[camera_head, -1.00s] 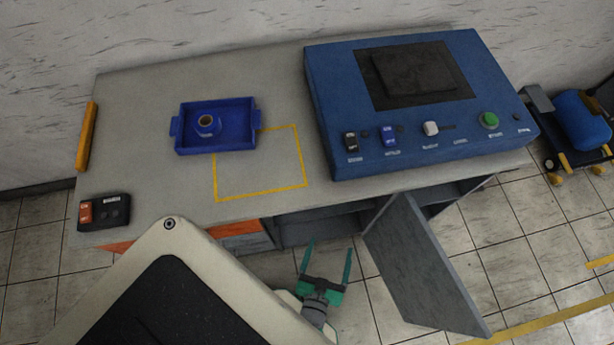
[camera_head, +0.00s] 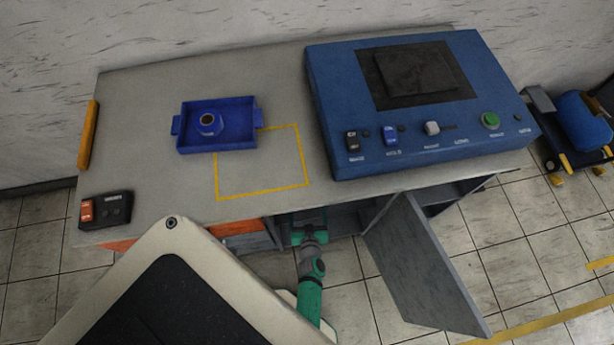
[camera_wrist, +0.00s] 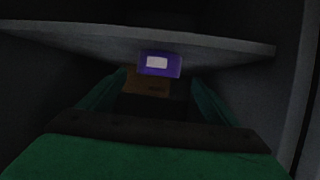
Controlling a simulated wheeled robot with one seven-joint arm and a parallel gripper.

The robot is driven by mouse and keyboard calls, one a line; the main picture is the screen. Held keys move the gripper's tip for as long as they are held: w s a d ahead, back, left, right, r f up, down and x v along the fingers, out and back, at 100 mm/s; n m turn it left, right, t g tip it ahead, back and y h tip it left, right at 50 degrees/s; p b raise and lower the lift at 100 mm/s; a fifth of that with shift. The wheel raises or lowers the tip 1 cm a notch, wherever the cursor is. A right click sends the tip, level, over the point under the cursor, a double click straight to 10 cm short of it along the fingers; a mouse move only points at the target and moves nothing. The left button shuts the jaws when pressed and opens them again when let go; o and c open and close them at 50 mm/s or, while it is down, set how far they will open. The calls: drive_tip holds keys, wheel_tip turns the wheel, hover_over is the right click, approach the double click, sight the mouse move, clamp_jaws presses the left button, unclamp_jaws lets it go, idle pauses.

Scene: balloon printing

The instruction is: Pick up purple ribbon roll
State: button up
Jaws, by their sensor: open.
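A purple item with a white label, which looks like the purple ribbon roll (camera_wrist: 160,64), shows in the dark cabinet in the wrist view. It sits ahead of my gripper (camera_wrist: 152,92), roughly centred between the two green fingers, which are open and empty. In the head view my gripper (camera_head: 310,218) reaches into the open cabinet under the table, and its fingertips are hidden below the tabletop. The purple roll is not visible in the head view.
A brown block (camera_wrist: 147,82) lies just below the purple item. A grey shelf edge (camera_wrist: 225,48) crosses above my gripper. The cabinet door (camera_head: 425,265) stands open to the right. A blue tray (camera_head: 240,136) and blue machine (camera_head: 325,120) are on the table.

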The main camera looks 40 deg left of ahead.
drive_tip(key=shift+d+f+x, duration=0.1)
drive_tip(key=shift+f+x, duration=0.05)
drive_tip(key=shift+x, duration=1.35)
drive_tip(key=shift+d+f+x, duration=0.1)
drive_tip(key=shift+d+x, duration=0.05)
drive_tip(key=shift+x, duration=1.35)
drive_tip(key=c, duration=1.2)
